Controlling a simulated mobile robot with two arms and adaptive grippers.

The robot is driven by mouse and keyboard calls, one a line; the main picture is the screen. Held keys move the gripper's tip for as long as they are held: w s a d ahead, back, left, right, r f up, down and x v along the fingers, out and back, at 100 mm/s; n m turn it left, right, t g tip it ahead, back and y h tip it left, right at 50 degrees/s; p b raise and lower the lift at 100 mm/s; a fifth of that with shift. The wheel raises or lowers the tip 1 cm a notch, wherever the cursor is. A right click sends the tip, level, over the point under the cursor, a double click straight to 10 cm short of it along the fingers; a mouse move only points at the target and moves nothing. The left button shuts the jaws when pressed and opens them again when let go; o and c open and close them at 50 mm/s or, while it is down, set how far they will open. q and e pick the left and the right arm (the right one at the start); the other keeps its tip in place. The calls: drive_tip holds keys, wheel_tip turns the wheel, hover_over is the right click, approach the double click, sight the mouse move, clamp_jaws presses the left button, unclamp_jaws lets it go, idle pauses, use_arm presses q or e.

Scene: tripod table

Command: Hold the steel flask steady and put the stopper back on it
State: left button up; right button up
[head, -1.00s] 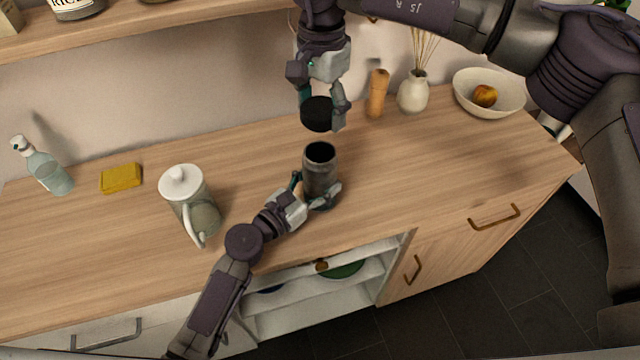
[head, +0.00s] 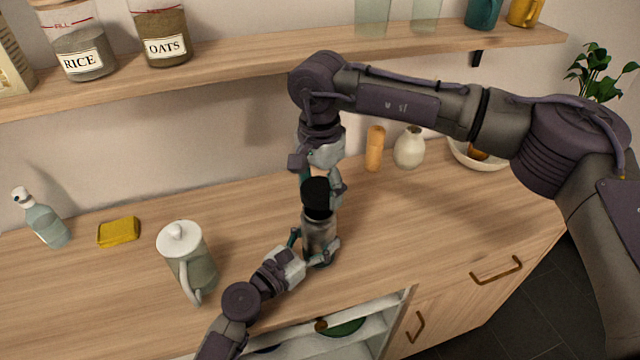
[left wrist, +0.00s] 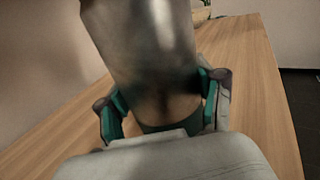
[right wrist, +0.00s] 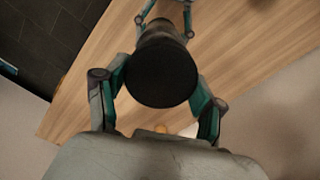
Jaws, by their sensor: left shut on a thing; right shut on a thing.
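The steel flask (head: 319,236) stands upright on the wooden counter. My left gripper (head: 313,256) is shut around its lower part; the flask also fills the middle of the left wrist view (left wrist: 150,50). The black stopper (head: 317,196) is at the flask's mouth, in line with it, with no gap that I can see. My right gripper (head: 324,185) is shut on the stopper from above and behind. In the right wrist view the stopper's round top (right wrist: 161,73) lies between the fingers and hides most of the flask.
A lidded pitcher (head: 188,265) stands left of my left gripper. A yellow sponge (head: 118,231) and a spray bottle (head: 43,219) are farther left. A wooden mill (head: 375,149), a white vase (head: 409,148) and a bowl (head: 462,155) stand behind, to the right. A shelf (head: 250,68) runs above.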

sight(319, 235)
drive_tip(key=shift+f, duration=0.9)
drive_tip(key=shift+f, duration=0.55)
idle(0.4)
